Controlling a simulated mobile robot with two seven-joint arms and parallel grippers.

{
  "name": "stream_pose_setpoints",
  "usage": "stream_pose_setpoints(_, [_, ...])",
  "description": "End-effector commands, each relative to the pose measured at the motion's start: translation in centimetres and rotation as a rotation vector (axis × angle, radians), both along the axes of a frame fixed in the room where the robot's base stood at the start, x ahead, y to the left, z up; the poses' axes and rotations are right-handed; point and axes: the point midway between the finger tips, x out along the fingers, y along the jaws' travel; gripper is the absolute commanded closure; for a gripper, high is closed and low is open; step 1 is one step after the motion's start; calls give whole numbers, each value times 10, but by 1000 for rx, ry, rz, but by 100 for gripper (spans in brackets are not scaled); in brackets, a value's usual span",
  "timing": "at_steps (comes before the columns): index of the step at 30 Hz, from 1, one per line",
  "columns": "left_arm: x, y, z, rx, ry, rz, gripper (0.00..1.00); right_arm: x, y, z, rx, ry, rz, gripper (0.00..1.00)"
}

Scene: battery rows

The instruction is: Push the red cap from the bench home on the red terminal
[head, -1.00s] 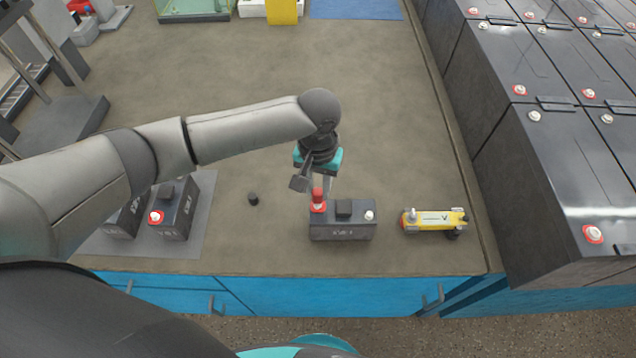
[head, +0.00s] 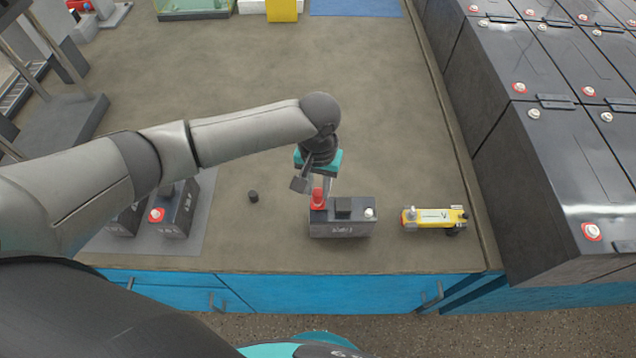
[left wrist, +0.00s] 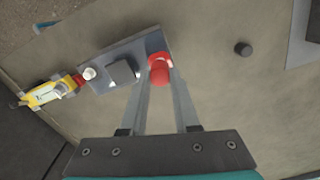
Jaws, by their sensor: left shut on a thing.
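The red cap (head: 317,194) is between the fingertips of my left gripper (head: 322,190), which is shut on it. It sits over the red terminal at the left end of the small dark battery (head: 342,229) on the bench (head: 390,120). The cap appears upright and meets the terminal's red base; whether it is fully seated cannot be told. The left wrist view shows the cap (left wrist: 160,72) between the two fingertips (left wrist: 160,80) at the battery's edge (left wrist: 125,50). The terminal is hidden under the cap there. My right gripper is not in view.
A yellow tool (head: 434,216) lies right of the battery. A small black cap (head: 253,196) stands on the bench to the left. Dark batteries (head: 178,212) stand on a grey mat (head: 205,200) further left. Large black batteries (head: 545,160) fill the right side.

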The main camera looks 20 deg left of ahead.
Motion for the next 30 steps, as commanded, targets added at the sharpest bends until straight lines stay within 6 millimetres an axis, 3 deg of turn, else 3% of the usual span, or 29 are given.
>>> stream_pose_setpoints(30, [0,0,-9,-1,0,-1,100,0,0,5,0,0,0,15])
